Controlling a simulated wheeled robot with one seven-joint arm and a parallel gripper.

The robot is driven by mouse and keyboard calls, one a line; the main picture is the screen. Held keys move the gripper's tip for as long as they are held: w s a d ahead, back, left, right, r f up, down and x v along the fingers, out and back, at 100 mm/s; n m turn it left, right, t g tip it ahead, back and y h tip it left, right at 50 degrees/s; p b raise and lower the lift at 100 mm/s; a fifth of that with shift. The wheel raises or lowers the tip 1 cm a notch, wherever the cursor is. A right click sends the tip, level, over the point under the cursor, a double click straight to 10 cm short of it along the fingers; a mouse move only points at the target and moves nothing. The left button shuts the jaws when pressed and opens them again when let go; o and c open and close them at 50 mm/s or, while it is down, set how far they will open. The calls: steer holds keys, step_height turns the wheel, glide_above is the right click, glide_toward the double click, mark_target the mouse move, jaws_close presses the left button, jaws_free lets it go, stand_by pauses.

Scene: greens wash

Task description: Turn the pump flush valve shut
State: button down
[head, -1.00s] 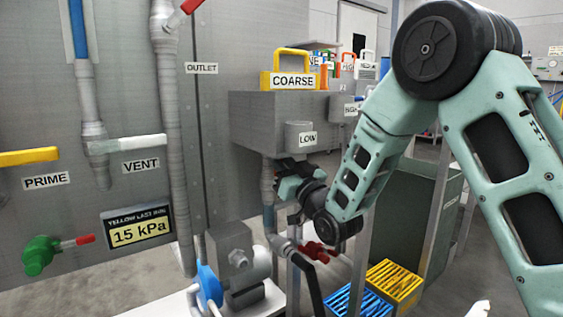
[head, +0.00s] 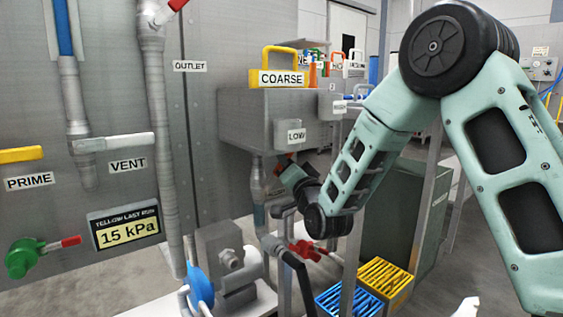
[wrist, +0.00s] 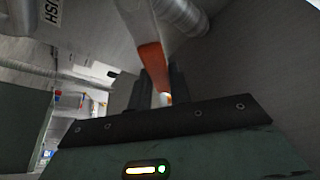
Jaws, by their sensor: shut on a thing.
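In the wrist view an orange-red lever handle (wrist: 150,57) with a pale upper part runs down between the two dark fingers of my gripper (wrist: 157,90). My gripper is shut on this handle. A white label (wrist: 51,11) ending in "USH" is at the upper left, so this appears to be the flush valve handle. In the head view my gripper (head: 287,168) is under the grey box by the LOW label (head: 297,135). Its fingertips and most of the valve are hidden there.
The grey box (head: 240,118) hangs just above my gripper. A vertical pipe (head: 258,185) is close to its left. Red-handled fittings (head: 304,250) are below it. Blue (head: 345,302) and yellow (head: 385,278) crates stand on the floor. A green cabinet (head: 395,215) is behind my arm.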

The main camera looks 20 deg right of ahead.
step_height(320, 180, down, 6)
steer(key=d+m+g+h+p, duration=0.1)
steer(key=d+m+g+h, duration=0.1)
steer(key=m, duration=0.9)
steer(key=shift+w+d+g+h, duration=0.4)
steer(key=shift+w+d+g, duration=0.05)
steer(key=shift+g, duration=0.25)
steer(key=shift+f, duration=0.15)
steer(key=c, duration=1.3)
jaws_free()
steer(key=s+p, duration=0.1)
steer(key=s, duration=0.3)
steer(key=s+p, duration=0.1)
steer(key=s, duration=0.3)
steer(key=s+a+p, duration=0.1)
steer(key=s, duration=0.3)
